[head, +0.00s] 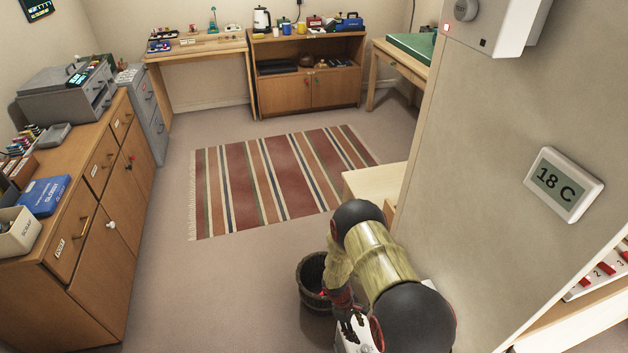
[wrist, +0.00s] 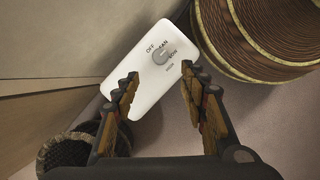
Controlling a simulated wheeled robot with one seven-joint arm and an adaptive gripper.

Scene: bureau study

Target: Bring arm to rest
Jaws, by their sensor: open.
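My arm reaches down at the bottom of the head view, bent, with my gripper (head: 348,326) low beside a dark waste bin (head: 312,275). In the wrist view my gripper (wrist: 160,75) is open, with its two fingers apart and nothing held between them. Beyond the fingertips is a white panel (wrist: 150,92) with a grey rotary knob (wrist: 161,56) and the marks OFF, FAN, LOW and HIGH. I cannot tell whether a fingertip touches the panel.
A wall with a thermostat reading 18 C (head: 564,184) stands close on the right. A wooden cabinet (head: 85,270) runs along the left. The striped rug (head: 280,180) and floor between are clear. A desk (head: 200,48) and sideboard (head: 308,90) stand at the back.

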